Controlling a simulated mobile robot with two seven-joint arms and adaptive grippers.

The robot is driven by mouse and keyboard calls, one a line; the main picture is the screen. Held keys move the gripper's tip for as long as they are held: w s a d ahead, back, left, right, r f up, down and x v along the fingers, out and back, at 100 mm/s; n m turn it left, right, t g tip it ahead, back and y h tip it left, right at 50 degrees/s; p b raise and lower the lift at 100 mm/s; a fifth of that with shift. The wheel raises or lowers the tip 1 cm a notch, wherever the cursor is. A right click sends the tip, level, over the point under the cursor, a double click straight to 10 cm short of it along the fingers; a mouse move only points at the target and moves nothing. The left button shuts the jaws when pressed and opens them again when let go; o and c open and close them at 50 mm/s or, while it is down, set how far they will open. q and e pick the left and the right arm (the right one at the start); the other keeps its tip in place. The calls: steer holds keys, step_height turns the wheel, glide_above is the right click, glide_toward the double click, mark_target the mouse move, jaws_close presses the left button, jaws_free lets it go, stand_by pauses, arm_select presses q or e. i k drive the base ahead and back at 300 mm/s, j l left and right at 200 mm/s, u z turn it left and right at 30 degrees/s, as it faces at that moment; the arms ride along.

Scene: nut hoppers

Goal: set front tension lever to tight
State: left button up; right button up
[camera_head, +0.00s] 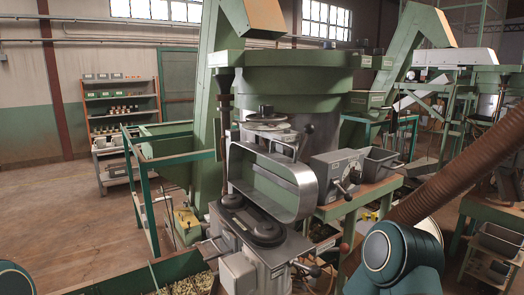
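The green and grey hopper machine (290,90) fills the middle of the view. Several levers show on it, and I cannot tell which one is the front tension lever. One black-knobbed lever (306,131) stands up behind the curved metal guard. A group of dark handles (346,184) sits on the front of a grey box (336,166) to the right. Below, a lever with a red knob (344,248) and another with a dark knob (314,270) stick out low at the front right. Neither of my grippers is in view; only teal arm parts show at the lower corners.
A metal guard (270,185) curves around the machine's front. A trough of nuts (185,284) lies at the lower left. A brown corrugated hose (460,170) slants across the right. A grey bin (380,164) sits beside the grey box. Floor (60,220) is clear at left.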

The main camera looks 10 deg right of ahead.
mark_target(344, 248)
steer(key=k+l, duration=0.2)
steer(key=l, duration=0.15)
steer(key=k+l, duration=0.1)
steer(key=l, duration=0.4)
steer(key=l+u, duration=0.1)
steer(key=l, duration=1.3)
steer(key=i+l, duration=0.25)
steer(key=l, duration=0.15)
steer(key=i+l+u, duration=0.1)
steer(key=i+l, duration=0.15)
steer(key=l, duration=0.15)
